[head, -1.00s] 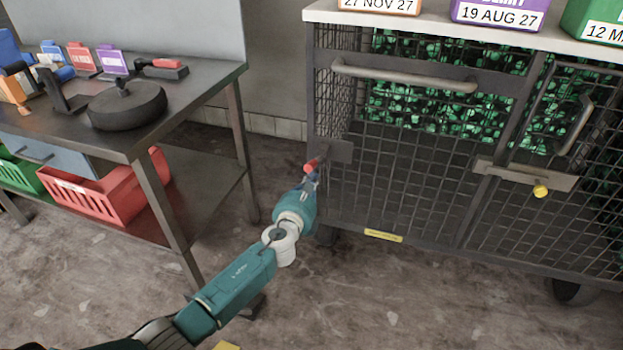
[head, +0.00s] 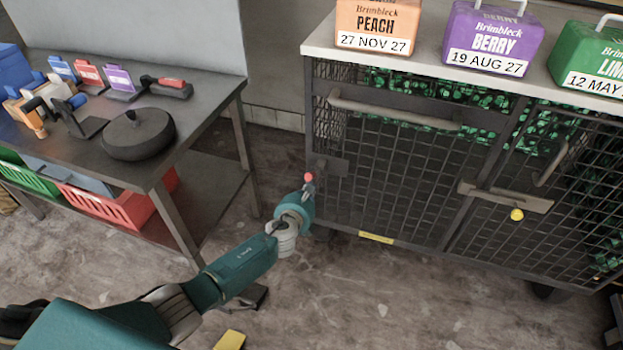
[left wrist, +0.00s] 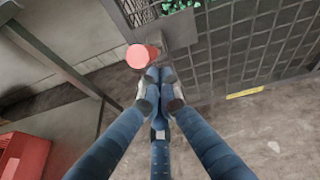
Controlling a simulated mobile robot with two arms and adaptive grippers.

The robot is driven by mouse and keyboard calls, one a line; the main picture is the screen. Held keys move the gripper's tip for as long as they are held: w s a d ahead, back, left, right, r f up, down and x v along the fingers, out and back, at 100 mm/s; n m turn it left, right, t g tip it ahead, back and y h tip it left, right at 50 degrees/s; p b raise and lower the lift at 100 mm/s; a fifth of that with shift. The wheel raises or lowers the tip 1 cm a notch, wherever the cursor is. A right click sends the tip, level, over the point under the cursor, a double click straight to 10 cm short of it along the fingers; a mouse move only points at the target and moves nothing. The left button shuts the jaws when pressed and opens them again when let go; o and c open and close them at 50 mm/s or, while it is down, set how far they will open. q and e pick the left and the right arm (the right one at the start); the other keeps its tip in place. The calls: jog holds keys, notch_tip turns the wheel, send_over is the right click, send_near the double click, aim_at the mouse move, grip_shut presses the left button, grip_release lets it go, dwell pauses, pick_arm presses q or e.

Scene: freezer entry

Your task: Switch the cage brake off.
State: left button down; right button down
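The wire-mesh cage (head: 400,190) stands at the right. A grey plate (head: 331,166) sits at its left front edge, with a red-ended brake lever (head: 308,177) beside it. In the left wrist view the lever's red end (left wrist: 143,57) is just ahead of and left of my fingertips. My left gripper (head: 308,189) is right below the red end. In the left wrist view the fingers of my left gripper (left wrist: 159,77) are brought together, with nothing clearly between them. I cannot tell whether they touch the lever. My right gripper is out of view.
Peach (head: 378,22), berry (head: 492,38) and lime (head: 590,62) boxes stand on the cage top. A steel table (head: 60,150) with tools is at the left, a red crate (head: 120,208) below it. A yellow knob (head: 517,215) is on the cage's right door.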

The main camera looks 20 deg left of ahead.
pick_arm(q)
jog(key=shift+w+r+p, duration=0.3)
jog(key=shift+r, duration=0.3)
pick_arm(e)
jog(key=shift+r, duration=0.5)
pick_arm(q)
jog(key=shift+f, duration=0.1)
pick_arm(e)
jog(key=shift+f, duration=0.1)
